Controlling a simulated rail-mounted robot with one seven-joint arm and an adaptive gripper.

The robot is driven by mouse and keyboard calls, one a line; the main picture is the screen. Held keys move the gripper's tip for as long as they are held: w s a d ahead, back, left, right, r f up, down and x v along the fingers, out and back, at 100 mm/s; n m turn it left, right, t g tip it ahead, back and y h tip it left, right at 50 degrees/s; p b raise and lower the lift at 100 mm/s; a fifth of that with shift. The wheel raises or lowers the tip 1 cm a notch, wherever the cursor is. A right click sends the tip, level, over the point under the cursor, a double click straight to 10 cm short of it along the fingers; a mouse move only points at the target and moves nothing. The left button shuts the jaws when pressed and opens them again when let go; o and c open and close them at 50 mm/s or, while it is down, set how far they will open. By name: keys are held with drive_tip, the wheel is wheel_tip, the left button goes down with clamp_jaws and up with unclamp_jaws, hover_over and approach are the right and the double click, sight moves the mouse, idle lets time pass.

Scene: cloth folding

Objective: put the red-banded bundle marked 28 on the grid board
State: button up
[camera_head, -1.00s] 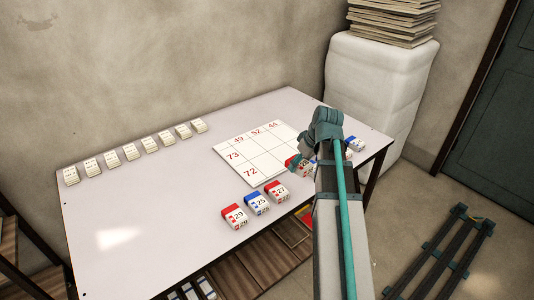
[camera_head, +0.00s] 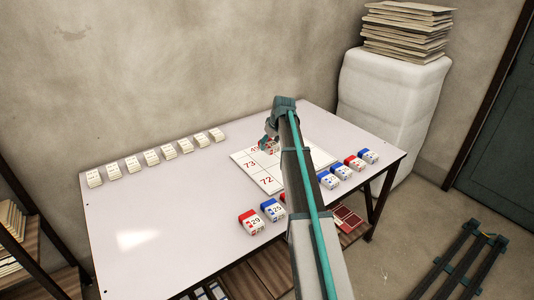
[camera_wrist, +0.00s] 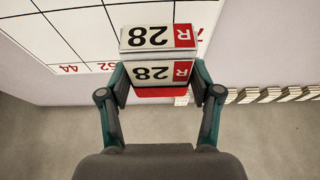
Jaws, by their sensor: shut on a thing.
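My gripper (camera_head: 268,141) is over the far part of the grid board, near its back edge. In the wrist view, my gripper (camera_wrist: 160,88) is shut on the red-banded bundle marked 28 (camera_wrist: 158,40), whose label reads upside down. The bundle also shows small below the gripper in the head view (camera_head: 270,148). The white grid board (camera_head: 248,165) has red numbers; 73 and 72 show along its left side. The board also fills the upper left of the wrist view (camera_wrist: 60,35), with 44 and 52 at its edge. Whether the bundle touches the board I cannot tell. My arm hides the board's middle.
The red bundle 29 (camera_head: 251,222) and blue bundle 25 (camera_head: 273,210) lie at the table's front; another is mostly behind my arm. Several red and blue bundles (camera_head: 342,172) line the right side. A row of pale bundles (camera_head: 152,157) lies along the back left.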

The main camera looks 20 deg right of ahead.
drive_tip(key=p, duration=0.1)
hover_over(264, 157)
drive_tip(key=s, duration=0.2)
wheel_tip(264, 157, down, 7)
drive_tip(key=shift+d+r, duration=0.15)
drive_tip(key=shift+r, duration=0.05)
drive_tip(key=shift+w+f+p, duration=0.15)
drive_tip(key=shift+f+p, duration=0.3)
drive_tip(key=shift+f, duration=1.3)
drive_tip(key=shift+f, duration=0.15)
drive_tip(key=o, duration=1.2)
drive_tip(key=shift+c, duration=0.2)
drive_tip(key=shift+r, duration=0.25)
drive_tip(key=b+v, duration=0.1)
drive_tip(key=v, duration=1.1)
drive_tip(key=shift+w, duration=0.1)
